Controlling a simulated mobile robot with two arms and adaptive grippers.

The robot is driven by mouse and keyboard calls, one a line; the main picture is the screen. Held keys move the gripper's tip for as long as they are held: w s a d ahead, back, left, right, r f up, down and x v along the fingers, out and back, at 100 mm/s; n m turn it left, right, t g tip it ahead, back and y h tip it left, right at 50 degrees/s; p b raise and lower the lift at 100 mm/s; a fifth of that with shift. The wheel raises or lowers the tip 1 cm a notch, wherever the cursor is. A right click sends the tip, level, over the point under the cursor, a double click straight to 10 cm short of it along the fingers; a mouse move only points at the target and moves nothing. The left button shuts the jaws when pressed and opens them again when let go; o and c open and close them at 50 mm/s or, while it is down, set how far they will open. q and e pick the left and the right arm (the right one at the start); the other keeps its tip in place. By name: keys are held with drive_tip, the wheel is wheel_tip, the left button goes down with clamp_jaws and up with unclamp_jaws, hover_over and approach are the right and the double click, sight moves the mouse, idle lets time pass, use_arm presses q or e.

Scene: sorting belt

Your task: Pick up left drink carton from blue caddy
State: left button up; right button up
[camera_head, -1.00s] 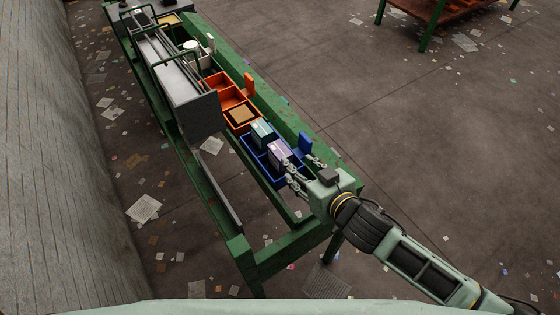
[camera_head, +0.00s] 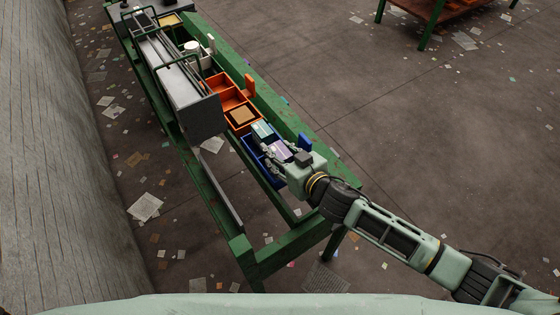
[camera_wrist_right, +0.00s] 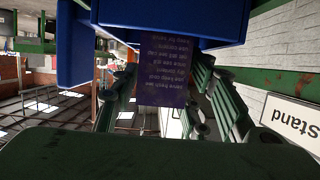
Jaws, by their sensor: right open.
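The blue caddy (camera_head: 249,150) sits in the near part of the green-framed belt stand. It holds a teal carton (camera_head: 262,129) and, nearer to me, a purple carton (camera_head: 279,148). My right gripper (camera_head: 284,157) is open at the purple carton, with its fingers to either side. In the right wrist view, the purple carton (camera_wrist_right: 163,92), with printed text, shows between the two spread fingers (camera_wrist_right: 166,78); contact cannot be told. The caddy's blue wall (camera_wrist_right: 215,18) is close by at the top. My left gripper is not in view.
An orange caddy (camera_head: 251,104) with a tan item (camera_head: 242,115) stands just beyond the blue one. A white container (camera_head: 191,47) is farther back. A grey box-like machine (camera_head: 194,103) stands left of the caddies. The floor to the right is open, with scattered paper.

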drive_tip(key=shift+c, duration=0.2)
drive_tip(key=c, duration=0.5)
drive_tip(key=shift+o, duration=0.2)
drive_tip(key=shift+r, duration=0.1)
